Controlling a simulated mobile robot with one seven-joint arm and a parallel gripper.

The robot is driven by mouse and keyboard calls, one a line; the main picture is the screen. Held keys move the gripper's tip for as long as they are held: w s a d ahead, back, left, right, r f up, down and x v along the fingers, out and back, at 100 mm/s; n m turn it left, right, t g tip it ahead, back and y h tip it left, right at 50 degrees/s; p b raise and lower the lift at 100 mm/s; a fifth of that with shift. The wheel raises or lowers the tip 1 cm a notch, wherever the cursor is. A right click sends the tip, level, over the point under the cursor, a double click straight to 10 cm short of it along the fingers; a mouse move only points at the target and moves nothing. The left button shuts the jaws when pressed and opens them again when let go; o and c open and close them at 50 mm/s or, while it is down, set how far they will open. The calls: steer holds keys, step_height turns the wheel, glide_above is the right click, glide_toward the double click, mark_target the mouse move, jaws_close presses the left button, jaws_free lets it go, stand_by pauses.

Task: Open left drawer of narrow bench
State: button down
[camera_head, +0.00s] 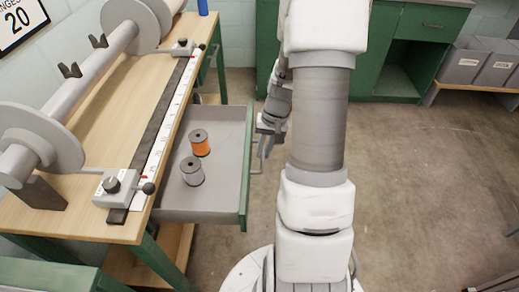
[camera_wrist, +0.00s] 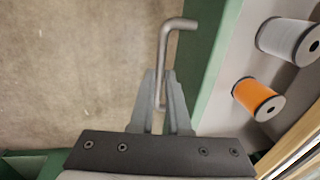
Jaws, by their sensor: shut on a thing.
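The drawer (camera_head: 216,190) of the narrow bench is pulled out and shows a grey inside with a green front. Its grey bar handle (camera_wrist: 163,58) stands out from the green front (camera_wrist: 211,70) in the wrist view. My gripper (camera_head: 262,140) is at the outer side of the drawer front, partly hidden by my arm in the head view. In the wrist view my gripper's fingers (camera_wrist: 162,92) are closed around the near part of the handle. An orange spool (camera_head: 200,146) and a grey spool (camera_head: 192,175) stand in the drawer.
The wooden bench top (camera_head: 125,105) carries a long roller with end discs (camera_head: 40,140) and a white ruler strip (camera_head: 168,130). A green cabinet (camera_head: 415,40) and grey bins (camera_head: 465,63) stand at the back. The concrete floor (camera_head: 430,180) to the right is clear.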

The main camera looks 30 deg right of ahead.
steer(key=c, duration=1.2)
jaws_free()
steer(key=shift+o, duration=0.2)
step_height(320, 180, up, 17)
steer(key=s+d+p, duration=0.1)
steer(key=d+p, duration=0.1)
steer(key=p, duration=0.3)
steer(key=shift+s+d, duration=0.3)
steer(key=shift+s, duration=0.1)
steer(key=shift+r, duration=0.1)
